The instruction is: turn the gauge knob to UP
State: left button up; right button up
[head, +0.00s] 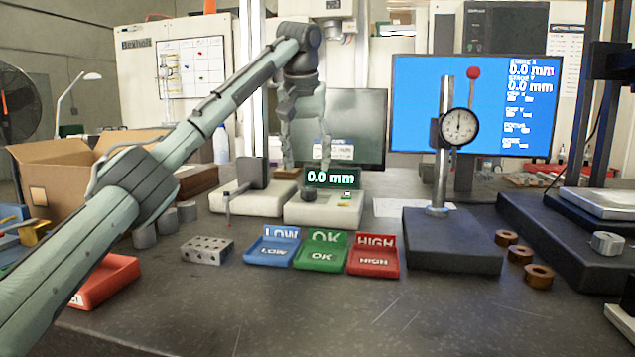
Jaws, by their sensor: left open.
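The gauge (322,212) is a pale block with a green-lit display (330,178) reading 0.0 mm. A small dark round knob (309,193) sits at the left of its front, below the display. No UP mark is readable at this size, and I cannot tell which way the knob points. My left gripper (307,166) hangs above the gauge with its fingers down. It is open, with one finger on the left and one near the display. The fingertips look above the knob; I cannot tell whether they touch anything. My right gripper is not in view.
Blue LOW (271,252), green OK (321,257) and red HIGH (373,262) trays stand in front of the gauge. A dial gauge stand (453,240) is to the right, with copper rings (538,277) beside it. A holed metal block (206,249) lies left. The front table is clear.

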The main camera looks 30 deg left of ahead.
aim_at(308, 190)
pick_arm(q)
jog(key=x, duration=0.6)
jog(key=shift+s+f, duration=0.15)
jog(key=shift+a+f, duration=0.1)
jog(key=shift+f, duration=0.25)
jog(key=shift+c, duration=0.4)
jog(key=c, duration=1.1)
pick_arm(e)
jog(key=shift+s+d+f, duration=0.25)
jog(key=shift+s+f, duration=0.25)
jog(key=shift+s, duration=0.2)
